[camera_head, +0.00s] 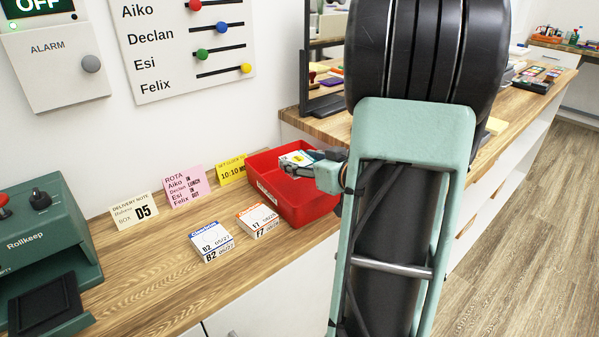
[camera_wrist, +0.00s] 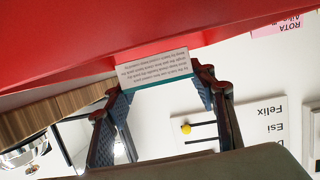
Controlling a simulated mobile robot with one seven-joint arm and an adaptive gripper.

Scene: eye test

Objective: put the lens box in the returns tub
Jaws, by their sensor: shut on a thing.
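My gripper (camera_head: 316,167) is shut on a white lens box (camera_head: 296,159) with a yellow and blue mark. The held box is over the red tub (camera_head: 264,188), near its rear part. I cannot tell how far it is above the tub's floor. In the wrist view the box (camera_wrist: 155,68) shows a face of small upside-down print and a teal edge between my fingertips (camera_wrist: 160,92). Red tub surface fills the top of that view. The tub has a white label on its front side, too small to read.
A blue-marked B2 box (camera_head: 211,240) and an orange-marked F7 box (camera_head: 258,220) stand on the counter left of the tub. Behind are a delivery note (camera_head: 135,211) reading box D5, a pink rota card (camera_head: 185,187) and a yellow card (camera_head: 231,170). A green machine (camera_head: 45,235) stands left.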

